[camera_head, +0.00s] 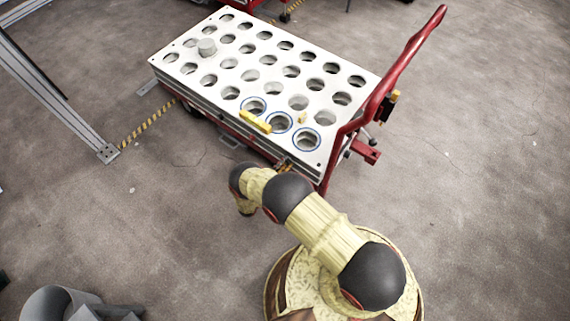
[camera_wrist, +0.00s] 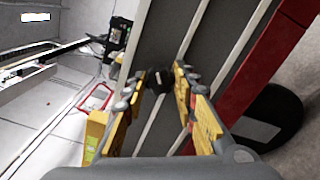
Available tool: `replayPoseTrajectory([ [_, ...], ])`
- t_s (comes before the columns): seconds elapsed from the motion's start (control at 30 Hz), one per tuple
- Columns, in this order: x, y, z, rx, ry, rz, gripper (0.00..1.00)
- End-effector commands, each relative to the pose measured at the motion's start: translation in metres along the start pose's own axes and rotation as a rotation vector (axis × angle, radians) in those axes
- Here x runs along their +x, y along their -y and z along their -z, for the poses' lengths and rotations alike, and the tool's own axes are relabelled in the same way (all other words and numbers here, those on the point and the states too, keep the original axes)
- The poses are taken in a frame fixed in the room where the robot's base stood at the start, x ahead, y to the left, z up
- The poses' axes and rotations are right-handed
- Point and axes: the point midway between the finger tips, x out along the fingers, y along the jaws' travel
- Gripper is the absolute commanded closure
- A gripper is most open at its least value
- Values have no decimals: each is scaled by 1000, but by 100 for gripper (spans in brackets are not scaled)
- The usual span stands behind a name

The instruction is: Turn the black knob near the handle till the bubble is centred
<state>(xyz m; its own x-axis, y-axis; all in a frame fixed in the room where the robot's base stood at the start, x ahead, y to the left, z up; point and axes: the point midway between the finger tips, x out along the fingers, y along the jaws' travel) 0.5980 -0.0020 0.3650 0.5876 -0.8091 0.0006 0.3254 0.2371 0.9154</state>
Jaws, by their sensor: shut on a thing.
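The white plate with rows of round holes (camera_head: 215,78) lies on top of the red cart. A yellow spirit level (camera_head: 255,121) lies near its front edge; its bubble is too small to read in the head view. In the wrist view a yellow block with a green patch (camera_wrist: 96,128) shows at the left; I cannot tell whether it is the level. My gripper (camera_wrist: 160,78) has its two fingers closed on a small black knob (camera_wrist: 158,81) at the cart's side. In the head view I cannot make out the knob or my fingertips.
The red cart handle (camera_head: 386,82) rises at the right of the plate. A black wheel (camera_wrist: 268,118) and a red frame bar (camera_wrist: 262,75) are close to the right finger.

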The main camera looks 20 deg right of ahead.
Motion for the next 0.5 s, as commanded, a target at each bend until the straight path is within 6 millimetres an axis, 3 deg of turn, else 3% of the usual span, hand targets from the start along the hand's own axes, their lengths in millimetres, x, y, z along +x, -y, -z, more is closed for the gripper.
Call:
replayPoseTrajectory([
  [0.5,0,2,-1,474,-1,2,97],
])
